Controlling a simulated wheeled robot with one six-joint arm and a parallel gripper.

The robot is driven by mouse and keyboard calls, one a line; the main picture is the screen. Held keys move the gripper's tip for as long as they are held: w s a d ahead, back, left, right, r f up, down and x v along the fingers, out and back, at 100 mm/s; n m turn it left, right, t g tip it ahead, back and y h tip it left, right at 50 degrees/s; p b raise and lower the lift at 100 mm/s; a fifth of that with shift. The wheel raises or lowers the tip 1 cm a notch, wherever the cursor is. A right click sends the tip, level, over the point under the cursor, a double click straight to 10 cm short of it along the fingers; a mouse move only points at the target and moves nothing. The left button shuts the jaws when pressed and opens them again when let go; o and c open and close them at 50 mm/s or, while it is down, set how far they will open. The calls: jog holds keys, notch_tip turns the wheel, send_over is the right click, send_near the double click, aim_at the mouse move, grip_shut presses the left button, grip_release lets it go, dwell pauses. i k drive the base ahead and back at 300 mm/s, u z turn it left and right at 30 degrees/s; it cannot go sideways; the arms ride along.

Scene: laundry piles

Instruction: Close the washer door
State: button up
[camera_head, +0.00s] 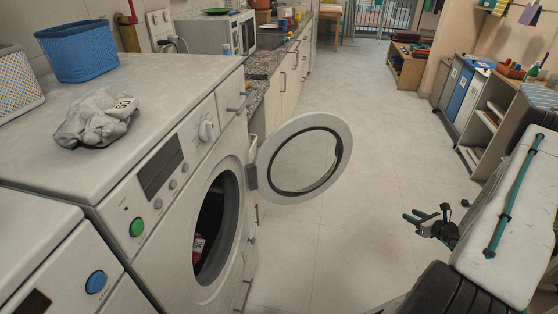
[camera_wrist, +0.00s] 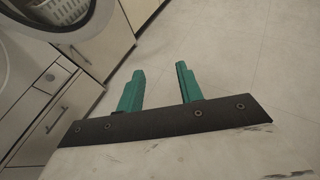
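The washer (camera_head: 170,160) is a white front loader at the left in the head view. Its round door (camera_head: 339,135), a white ring with clear glass, stands wide open, swung out to the right from its hinge. A dark red item shows inside the drum opening (camera_head: 212,225). My gripper (camera_head: 412,216) is at the lower right, over the floor and clear of the door. In the wrist view its two green fingers (camera_wrist: 160,88) stand apart with only floor between them, so it is open and empty.
A grey cloth (camera_head: 95,120) and a blue basket (camera_head: 77,50) lie on the washer top. Counters run behind it. Shelves (camera_head: 490,120) stand at the right. The floor (camera_head: 355,225) between door and gripper is clear. A white basket (camera_wrist: 58,10) shows in the wrist view.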

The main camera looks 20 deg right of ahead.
aim_at(259, 173)
jog(key=z, duration=0.9)
jog(key=i, duration=1.15)
jog(key=z, duration=0.5)
jog(key=i, duration=4.15)
jog(key=u, duration=4.9)
